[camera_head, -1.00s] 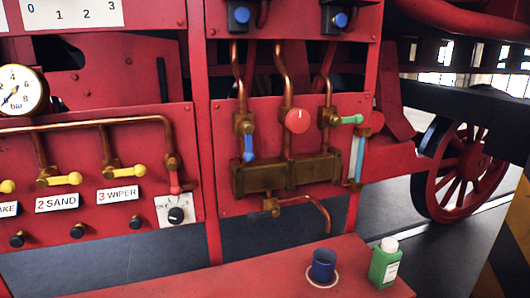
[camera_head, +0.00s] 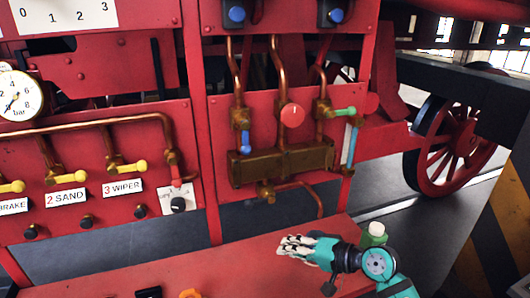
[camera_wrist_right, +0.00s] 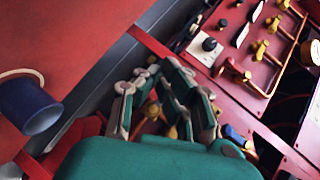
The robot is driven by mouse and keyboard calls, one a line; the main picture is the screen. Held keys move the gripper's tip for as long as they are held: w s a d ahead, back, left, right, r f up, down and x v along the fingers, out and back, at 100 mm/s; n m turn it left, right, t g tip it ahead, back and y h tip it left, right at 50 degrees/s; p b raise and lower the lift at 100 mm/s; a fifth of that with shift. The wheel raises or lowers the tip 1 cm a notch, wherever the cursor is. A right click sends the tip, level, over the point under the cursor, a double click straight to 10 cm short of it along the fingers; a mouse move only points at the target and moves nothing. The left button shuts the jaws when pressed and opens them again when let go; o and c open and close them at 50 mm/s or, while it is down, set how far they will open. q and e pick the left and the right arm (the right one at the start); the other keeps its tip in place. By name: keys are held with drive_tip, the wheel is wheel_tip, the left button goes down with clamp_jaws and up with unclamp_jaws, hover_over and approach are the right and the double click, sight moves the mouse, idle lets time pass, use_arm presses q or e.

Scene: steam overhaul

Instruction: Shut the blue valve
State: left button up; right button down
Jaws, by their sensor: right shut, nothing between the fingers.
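The blue valve lever (camera_head: 245,141) hangs straight down below its brass body on the left copper pipe of the right-hand red panel. My right gripper (camera_head: 284,246) is over the red shelf, below and right of that lever and apart from it. Its fingers point left and are shut with nothing between them. It also shows in the right wrist view (camera_wrist_right: 160,80), with the panels beyond it. A small blue part shows past the fingers there, but I cannot tell whether it is the lever. My left gripper is not in view.
A green valve lever (camera_head: 344,112) and a red knob (camera_head: 292,115) are on the same panel. A green bottle (camera_head: 374,235) stands behind my right arm. A blue mug (camera_wrist_right: 28,104) shows in the right wrist view. Black (camera_head: 148,293) and orange (camera_head: 190,294) items are at the shelf's front.

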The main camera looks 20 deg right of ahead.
sight(245, 138)
drive_tip(key=w+d+r+m+t+y, duration=0.1)
drive_tip(key=w+d+r+m+t, duration=0.1)
drive_tip(key=r, duration=0.6)
drive_tip(key=w+d+r+m+t, duration=0.3)
drive_tip(key=w+d+r+m, duration=0.1)
drive_tip(key=r, duration=0.4)
drive_tip(key=shift+w+d+y, duration=0.4)
drive_tip(key=shift+w+d, duration=0.1)
drive_tip(key=shift+d, duration=0.75)
drive_tip(key=shift+a, duration=0.1)
drive_tip(key=s+a+p+x, duration=0.1)
drive_tip(key=a+p+x, duration=0.1)
drive_tip(key=p+x, duration=0.5)
drive_tip(key=x, duration=0.5)
drive_tip(key=shift+a+r, duration=0.35)
